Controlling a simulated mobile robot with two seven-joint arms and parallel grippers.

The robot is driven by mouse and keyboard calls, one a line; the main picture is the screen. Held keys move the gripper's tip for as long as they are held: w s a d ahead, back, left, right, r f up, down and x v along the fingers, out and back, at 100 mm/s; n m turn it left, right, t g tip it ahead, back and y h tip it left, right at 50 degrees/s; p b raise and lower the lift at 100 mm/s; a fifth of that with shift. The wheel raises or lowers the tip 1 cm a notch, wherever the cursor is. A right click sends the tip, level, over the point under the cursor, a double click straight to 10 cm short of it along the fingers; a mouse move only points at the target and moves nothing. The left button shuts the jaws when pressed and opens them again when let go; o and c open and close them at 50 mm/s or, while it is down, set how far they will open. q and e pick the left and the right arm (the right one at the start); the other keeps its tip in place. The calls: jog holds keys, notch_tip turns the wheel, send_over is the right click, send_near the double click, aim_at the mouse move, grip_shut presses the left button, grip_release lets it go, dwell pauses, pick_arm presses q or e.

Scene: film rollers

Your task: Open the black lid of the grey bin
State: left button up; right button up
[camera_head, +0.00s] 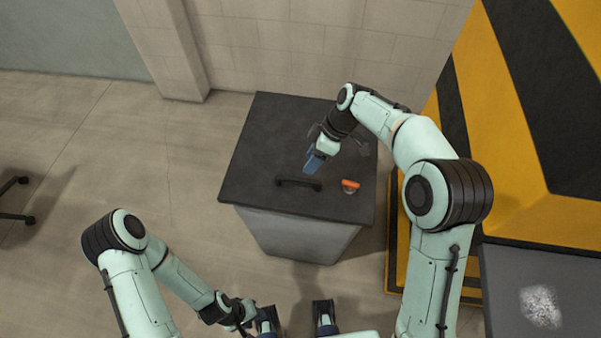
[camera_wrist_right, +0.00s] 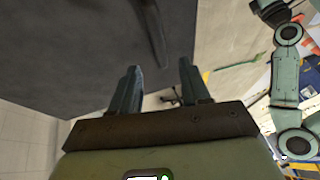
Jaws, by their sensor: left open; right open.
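The grey bin (camera_head: 295,235) stands against the wall area in the middle of the head view. Its black lid (camera_head: 275,135) lies flat and closed on top, with a dark bar handle (camera_head: 298,184) near the front edge. My right gripper (camera_head: 313,165) is over the lid, just behind the handle in the picture. In the right wrist view, its two fingers (camera_wrist_right: 160,85) are apart with nothing between them; the lid (camera_wrist_right: 70,50) and the handle (camera_wrist_right: 153,30) show beyond them. My left gripper (camera_head: 266,322) is low in front of the bin, open, partly cut off by the frame edge.
A small orange-topped item (camera_head: 350,185) is on the lid, right of the handle. A yellow-and-black striped structure (camera_head: 530,170) stands close on the right. A grey surface (camera_head: 515,300) is at lower right.

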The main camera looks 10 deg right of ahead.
aim_at(298, 178)
jog(key=x, duration=0.8)
jog(key=shift+w, duration=0.1)
jog(key=shift+r, duration=0.1)
grip_shut()
